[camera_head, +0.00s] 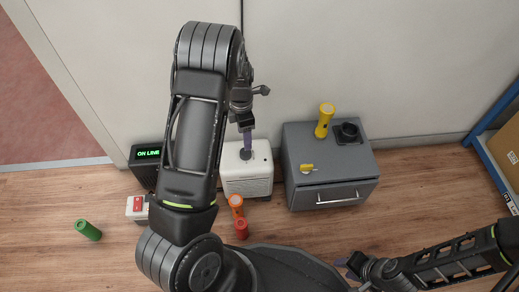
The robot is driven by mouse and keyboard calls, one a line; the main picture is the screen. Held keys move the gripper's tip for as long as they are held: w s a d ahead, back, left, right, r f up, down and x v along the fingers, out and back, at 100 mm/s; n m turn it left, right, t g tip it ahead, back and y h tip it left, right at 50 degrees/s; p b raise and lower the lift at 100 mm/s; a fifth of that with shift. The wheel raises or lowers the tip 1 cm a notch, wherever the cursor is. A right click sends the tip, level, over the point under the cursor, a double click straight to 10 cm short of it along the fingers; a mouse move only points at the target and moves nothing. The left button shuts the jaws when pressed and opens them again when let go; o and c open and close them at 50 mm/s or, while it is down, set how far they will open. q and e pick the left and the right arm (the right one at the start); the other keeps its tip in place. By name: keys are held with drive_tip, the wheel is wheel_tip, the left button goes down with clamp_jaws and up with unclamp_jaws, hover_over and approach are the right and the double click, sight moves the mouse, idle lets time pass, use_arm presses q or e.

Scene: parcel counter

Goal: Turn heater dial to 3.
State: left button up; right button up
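The white heater (248,179) stands against the wall near the middle, with a grille on its front. The fingers of my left gripper (247,143) point down at its top, right over the small dark dial area. They cover the dial, so its setting and any contact cannot be seen. The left fingers overlap in this view, so I cannot tell whether they are open or shut. My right gripper (347,268) is low at the right, away from the heater, with its fingertips apart and nothing between them.
A grey cabinet (333,198) stands right of the heater, with a yellow flashlight (325,120) on it. An orange flashlight (236,205) and red cylinder (242,229) stand in front of the heater. A green cylinder (88,230) lies left. A black display box (145,168) reads "ON LINE".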

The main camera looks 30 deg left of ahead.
sight(246, 154)
use_arm(q)
drive_tip(key=shift+r, duration=0.1)
drive_tip(key=shift+s+f, duration=0.1)
drive_tip(key=shift+f, duration=0.25)
wheel_tip(246, 154, down, 7)
drive_tip(key=b, duration=0.3)
drive_tip(key=shift+s+d+f, duration=0.1)
drive_tip(key=shift+f, duration=0.05)
drive_tip(key=shift+c, duration=0.4)
clamp_jaws()
